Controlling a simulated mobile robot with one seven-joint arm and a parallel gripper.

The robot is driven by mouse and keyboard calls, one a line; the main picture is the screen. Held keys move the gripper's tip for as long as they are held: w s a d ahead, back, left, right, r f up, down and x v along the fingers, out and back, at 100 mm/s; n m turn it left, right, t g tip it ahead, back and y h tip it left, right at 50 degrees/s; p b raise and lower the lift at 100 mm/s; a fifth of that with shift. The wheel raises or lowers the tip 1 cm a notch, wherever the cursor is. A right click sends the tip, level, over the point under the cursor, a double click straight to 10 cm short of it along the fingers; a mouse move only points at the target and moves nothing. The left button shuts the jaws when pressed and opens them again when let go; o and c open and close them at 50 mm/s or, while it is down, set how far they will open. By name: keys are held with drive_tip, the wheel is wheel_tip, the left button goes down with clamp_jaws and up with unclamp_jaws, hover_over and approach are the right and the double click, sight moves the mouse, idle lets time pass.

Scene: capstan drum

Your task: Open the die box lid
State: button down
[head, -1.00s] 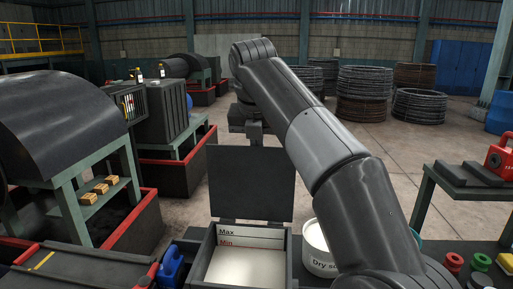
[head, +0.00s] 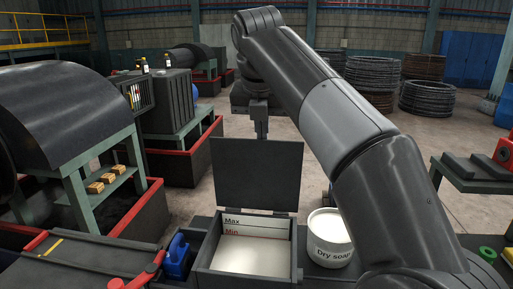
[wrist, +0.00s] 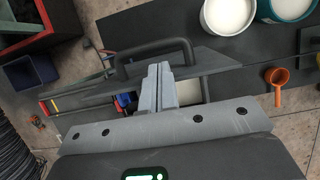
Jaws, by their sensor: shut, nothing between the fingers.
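The die box (head: 203,254) is a dark open-topped box with white inner walls marked Max and Min and pale powder inside. Its dark lid (head: 258,176) stands upright at the back edge, so the box is open. My gripper (head: 262,130) points down at the lid's top edge; its fingertips are hidden behind the lid or end at its edge, I cannot tell which. In the wrist view my gripper's fingers (wrist: 160,84) are together and empty, beside the lid's dark arched handle (wrist: 155,44). Contact with the lid is unclear.
A white tub of dry soap (head: 328,240) stands right of the box. A blue item (head: 177,256) sits to its left. The wrist view shows a teal-rimmed tub (wrist: 284,8) and an orange scoop (wrist: 277,78). Wire coils (head: 425,97) stand far back.

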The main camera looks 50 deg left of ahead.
drive_tip(key=c, duration=2.1)
unclamp_jaws()
drive_tip(key=s+d, duration=0.6)
drive_tip(key=shift+s+d, duration=0.3)
drive_tip(key=shift+d, duration=0.1)
drive_tip(key=shift+c, duration=0.2)
drive_tip(key=o, duration=0.3)
drive_tip(key=shift+s+a+f+m+g, duration=0.1)
drive_tip(key=shift+s+f+m+g, duration=0.2)
drive_tip(key=shift+s+g, duration=0.1)
drive_tip(key=o, duration=0.4)
drive_tip(key=m+g, duration=0.1)
drive_tip(key=s+a+f+m+g, duration=0.1)
drive_tip(key=g, duration=0.1)
drive_tip(key=s+m+g, duration=0.1)
drive_tip(key=m, duration=0.1)
drive_tip(key=shift+a+f, duration=0.35)
drive_tip(key=shift+a, duration=0.05)
drive_tip(key=w+a+r+m+g+y, duration=0.2)
drive_tip(key=w+r+m+g, duration=0.1)
drive_tip(key=m+g, duration=0.7)
drive_tip(key=m+g+y, duration=0.2)
drive_tip(key=m, duration=0.9)
approach(270, 152)
drive_tip(key=x, duration=1.3)
